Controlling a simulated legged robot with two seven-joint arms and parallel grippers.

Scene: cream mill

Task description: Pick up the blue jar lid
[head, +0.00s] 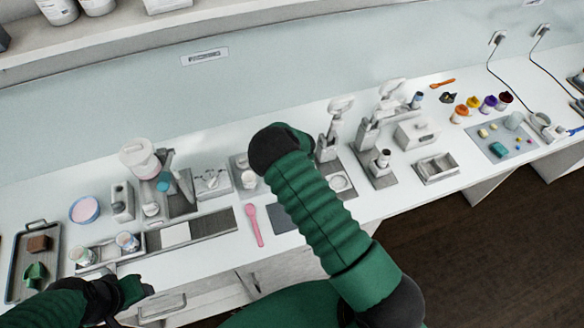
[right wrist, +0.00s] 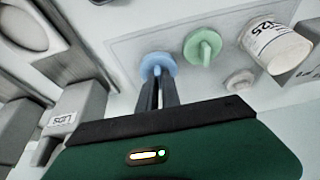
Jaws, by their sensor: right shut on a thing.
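The blue jar lid (right wrist: 158,66) is a round disc with a knob, at the upper middle of the right wrist view. My right gripper (right wrist: 158,88) is shut on its knob. Whether the lid is clear of the surface I cannot tell. A green lid (right wrist: 203,46) with a knob lies just right of it, apart from the fingers. In the head view my right arm hides the right gripper and I cannot make out the blue lid. My left gripper (head: 132,290) is at the lower left over the counter's front edge; its fingers are not clear.
A white labelled jar (right wrist: 277,46) and a small pale knobbed piece (right wrist: 240,79) are right of the lids. A pink spoon (head: 253,225) lies mid-counter. A grey tray (head: 33,262) is far left. Several coloured pots, including an orange one (head: 460,114), stand at the right.

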